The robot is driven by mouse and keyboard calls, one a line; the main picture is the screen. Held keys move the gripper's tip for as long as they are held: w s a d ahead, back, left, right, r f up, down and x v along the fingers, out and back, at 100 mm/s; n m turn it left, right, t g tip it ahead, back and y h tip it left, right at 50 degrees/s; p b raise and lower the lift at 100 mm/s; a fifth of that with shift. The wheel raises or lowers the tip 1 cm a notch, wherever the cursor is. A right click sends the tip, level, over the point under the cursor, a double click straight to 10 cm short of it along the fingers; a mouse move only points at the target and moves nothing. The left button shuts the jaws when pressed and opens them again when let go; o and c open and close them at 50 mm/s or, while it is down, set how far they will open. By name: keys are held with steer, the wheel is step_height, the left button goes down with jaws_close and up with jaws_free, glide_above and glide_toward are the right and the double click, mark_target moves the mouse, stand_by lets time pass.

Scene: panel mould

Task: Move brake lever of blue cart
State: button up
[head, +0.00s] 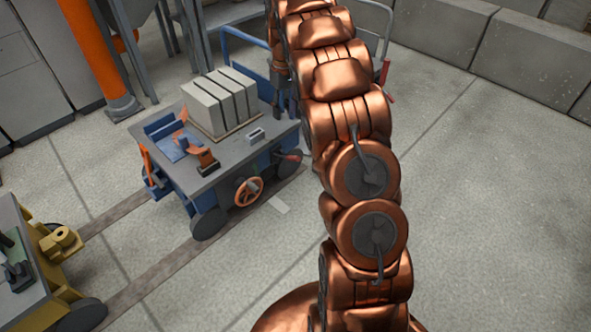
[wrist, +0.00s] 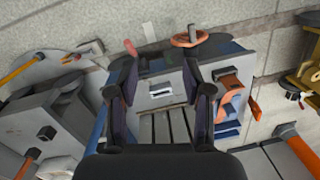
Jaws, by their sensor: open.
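The blue cart (head: 195,175) with a grey top stands left of my arm in the head view. A short lever with a red grip (head: 291,156) sticks out of its near side, right of an orange handwheel (head: 248,191). In the wrist view the red grip (wrist: 131,47) is at the top, left of the handwheel (wrist: 188,38). An orange handle (head: 147,160) stands at the cart's left end. The frames do not label which is the brake lever. My gripper (wrist: 163,80) is open and empty above the cart top, apart from both handles.
Grey blocks (head: 222,100) stand on the cart, beside an orange-and-blue clamp (head: 201,157) and a small grey block (head: 256,136). A yellow cart (head: 50,265) is at lower left. An orange post (head: 92,50) rises behind. The floor right of my arm is clear up to a low wall (head: 470,35).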

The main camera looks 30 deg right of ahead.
steer(key=n+t+y+b, duration=0.1)
steer(key=b, duration=1)
glide_above(295, 159)
steer(key=w+d, duration=0.1)
steer(key=d, duration=0.1)
step_height(295, 159, down, 24)
steer(key=shift+w+f, duration=0.1)
steer(key=shift+f+b, duration=0.35)
steer(key=shift+f, duration=0.3)
steer(key=f+b, duration=0.1)
steer(key=f, duration=0.2)
steer(key=a+f+b, duration=0.1)
steer(key=f, duration=0.2)
steer(key=shift+a+f+b, duration=0.15)
steer(key=shift+f+b, duration=0.15)
steer(key=shift+b, duration=0.05)
steer(key=shift+c, duration=0.2)
jaws_close()
